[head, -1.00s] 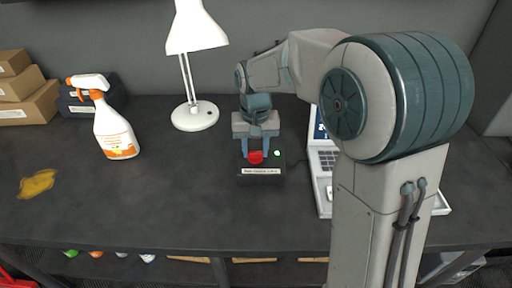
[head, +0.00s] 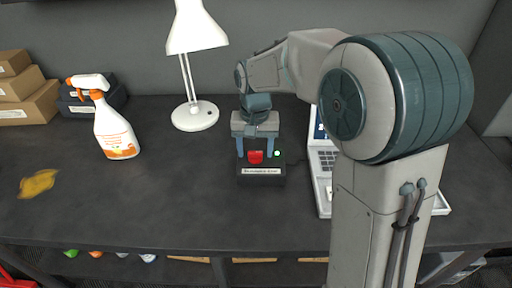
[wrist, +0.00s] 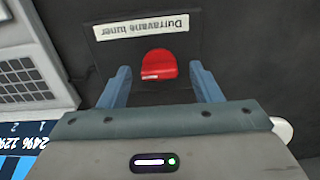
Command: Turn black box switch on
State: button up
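The black box (head: 247,181) sits on the dark desk in the head view, with a white label on its front edge. Its red switch (head: 255,157) is on top, and a small lit green light (head: 277,154) is to the right of the switch. My gripper (head: 255,150) is over the box, pointing down, with its fingers spread on either side of the switch. In the wrist view my gripper (wrist: 160,80) is open, and the red switch (wrist: 159,66) shows between the fingers with a gap on both sides. The box's label (wrist: 143,27) appears upside down there.
A white lamp (head: 195,115) is behind left. A spray bottle (head: 115,130), a yellow stain (head: 38,184) and cardboard boxes (head: 30,105) are further left.

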aim_at(256, 152)
notch_tip(256, 152, up, 14)
dwell(0.6)
jog(key=shift+f, duration=0.1)
